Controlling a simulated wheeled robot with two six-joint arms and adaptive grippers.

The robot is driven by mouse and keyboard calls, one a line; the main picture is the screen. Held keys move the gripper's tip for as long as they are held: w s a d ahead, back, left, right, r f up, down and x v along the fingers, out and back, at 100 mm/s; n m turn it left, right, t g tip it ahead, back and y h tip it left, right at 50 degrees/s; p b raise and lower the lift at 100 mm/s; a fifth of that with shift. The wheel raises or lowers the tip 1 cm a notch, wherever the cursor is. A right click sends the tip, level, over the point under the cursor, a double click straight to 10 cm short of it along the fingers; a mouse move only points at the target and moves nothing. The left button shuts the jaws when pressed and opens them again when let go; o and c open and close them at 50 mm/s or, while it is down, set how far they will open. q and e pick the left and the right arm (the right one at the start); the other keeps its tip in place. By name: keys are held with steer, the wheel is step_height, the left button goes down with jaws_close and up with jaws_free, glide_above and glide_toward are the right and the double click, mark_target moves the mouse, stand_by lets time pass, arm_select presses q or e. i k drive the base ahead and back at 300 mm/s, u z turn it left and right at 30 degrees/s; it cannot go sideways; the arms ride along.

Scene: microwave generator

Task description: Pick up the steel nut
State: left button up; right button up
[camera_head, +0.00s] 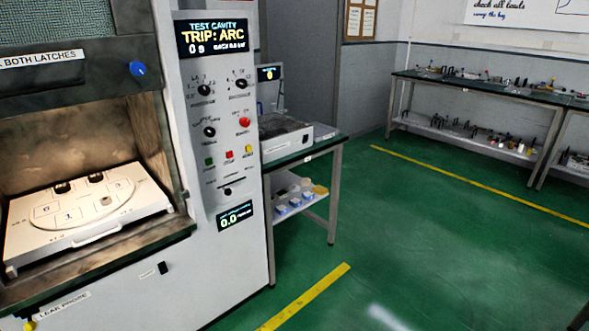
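A small grey piece (105,200) sits on the round plate of the white tray (140,213) inside the open chamber at left. It may be the steel nut, but it is too small to tell. Neither of my grippers shows in this view.
The control panel (222,130) reads "TRIP: ARC". A side table (325,146) holds a pale flat device (283,139), with small containers on its lower shelf. A long bench (490,88) with many small items stands at the back right. The green floor (430,220) between is clear.

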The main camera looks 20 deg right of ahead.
mark_target(105, 201)
steer(key=u, duration=0.05)
steer(key=k, duration=0.35)
steer(key=z, duration=1.5)
steer(key=i, duration=1)
steer(key=u, duration=0.75)
steer(key=i, duration=0.75)
steer(key=u, duration=0.8)
